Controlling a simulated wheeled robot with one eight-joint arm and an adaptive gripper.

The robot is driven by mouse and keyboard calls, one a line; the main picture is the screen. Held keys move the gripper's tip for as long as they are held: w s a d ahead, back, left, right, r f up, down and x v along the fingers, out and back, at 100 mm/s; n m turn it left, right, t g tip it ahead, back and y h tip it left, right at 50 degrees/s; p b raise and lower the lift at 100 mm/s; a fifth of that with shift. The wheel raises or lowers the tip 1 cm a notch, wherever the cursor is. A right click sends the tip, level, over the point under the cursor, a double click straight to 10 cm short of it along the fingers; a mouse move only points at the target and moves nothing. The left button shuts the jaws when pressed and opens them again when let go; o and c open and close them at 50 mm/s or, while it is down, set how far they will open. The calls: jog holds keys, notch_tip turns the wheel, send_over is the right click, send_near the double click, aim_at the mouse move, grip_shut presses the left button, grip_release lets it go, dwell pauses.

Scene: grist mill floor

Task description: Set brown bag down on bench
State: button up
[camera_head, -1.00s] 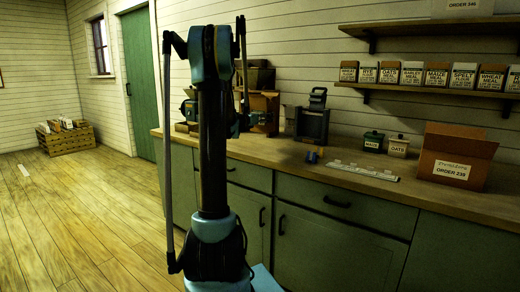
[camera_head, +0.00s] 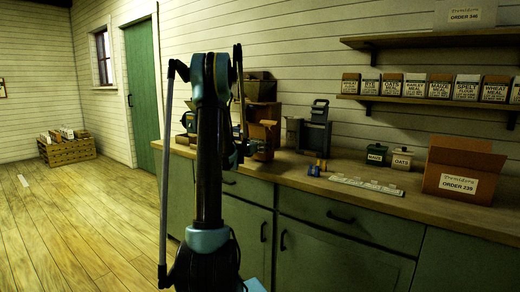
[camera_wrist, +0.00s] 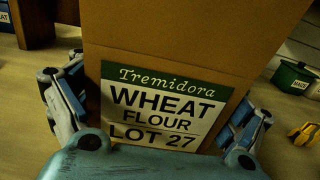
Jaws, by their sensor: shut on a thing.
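The brown bag (camera_wrist: 190,40) fills the middle of the wrist view, with a green and white label reading "Tremidora WHEAT FLOUR LOT 27". My gripper (camera_wrist: 155,112) is shut on it, one finger on each side. In the head view the bag (camera_head: 265,132) shows just right of my arm, above the far part of the wooden bench top (camera_head: 300,178), with my gripper (camera_head: 262,153) low on it. My arm hides part of this area. I cannot tell whether the bag's base touches the bench.
A dark scale-like device (camera_head: 314,130) stands right of the bag. Farther right are small yellow and blue items (camera_head: 316,168), a white strip (camera_head: 365,187), green MAIZE (camera_head: 376,154) and cream OATS (camera_head: 402,160) canisters and an open carton (camera_head: 462,160). Brown boxes (camera_head: 261,88) stand behind the bag.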

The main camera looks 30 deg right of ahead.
jog(key=shift+f, duration=0.65)
jog(key=o, duration=1.2)
jog(key=shift+f, duration=0.1)
jog(key=shift+a, duration=0.1)
